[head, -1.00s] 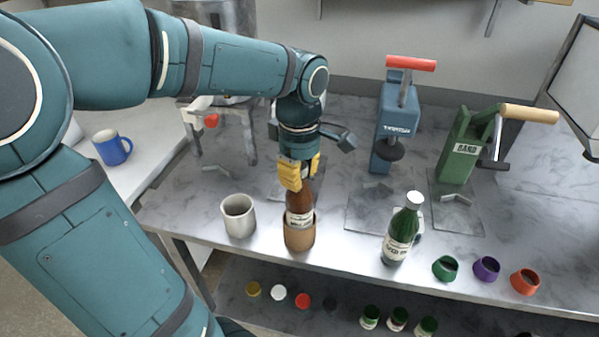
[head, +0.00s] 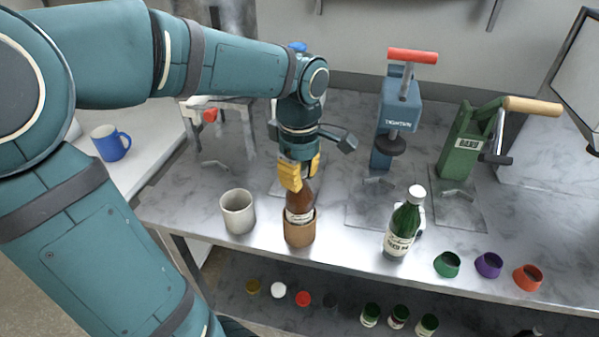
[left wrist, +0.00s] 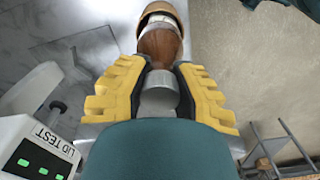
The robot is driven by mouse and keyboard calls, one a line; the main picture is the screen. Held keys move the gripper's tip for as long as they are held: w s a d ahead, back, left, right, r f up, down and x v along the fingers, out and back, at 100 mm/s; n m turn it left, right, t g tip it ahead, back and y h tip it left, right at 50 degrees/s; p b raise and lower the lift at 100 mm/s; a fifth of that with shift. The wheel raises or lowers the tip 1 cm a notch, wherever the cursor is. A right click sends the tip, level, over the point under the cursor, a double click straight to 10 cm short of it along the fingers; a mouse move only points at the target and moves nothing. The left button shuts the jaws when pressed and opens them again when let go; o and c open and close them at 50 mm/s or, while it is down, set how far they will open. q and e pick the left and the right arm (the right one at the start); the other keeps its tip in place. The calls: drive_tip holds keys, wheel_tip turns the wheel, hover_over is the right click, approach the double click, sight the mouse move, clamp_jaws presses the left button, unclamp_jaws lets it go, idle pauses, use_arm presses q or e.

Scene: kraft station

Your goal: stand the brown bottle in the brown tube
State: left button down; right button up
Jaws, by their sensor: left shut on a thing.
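The brown bottle (head: 300,207) with a white label stands upright with its lower part inside the brown tube (head: 299,234) on the metal bench. In the left wrist view the bottle's brown shoulder (left wrist: 160,46) runs into the tube's rim (left wrist: 162,10). My left gripper (head: 304,182) is shut on the bottle's capped top, its yellow fingers on either side of it; in the left wrist view the fingers (left wrist: 159,92) flank the grey cap. The bottle's base is hidden inside the tube. My right gripper is not in view.
A grey cup (head: 238,213) stands just left of the tube. A green bottle (head: 403,228) stands to the right, with green, purple and orange rings (head: 489,265) beyond it. Blue (head: 397,115) and green (head: 465,143) presses stand behind. A LID TEST box (left wrist: 35,150) shows in the left wrist view.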

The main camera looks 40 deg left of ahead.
use_arm(q)
drive_tip(key=shift+f, duration=0.3)
drive_tip(key=shift+c, duration=0.9)
unclamp_jaws()
drive_tip(key=shift+r, duration=0.15)
drive_tip(key=shift+r, duration=0.35)
drive_tip(key=shift+r+p, duration=1.1)
drive_tip(key=shift+p, duration=0.15)
drive_tip(key=shift+r+p, duration=2.55)
drive_tip(key=shift+r, duration=0.4)
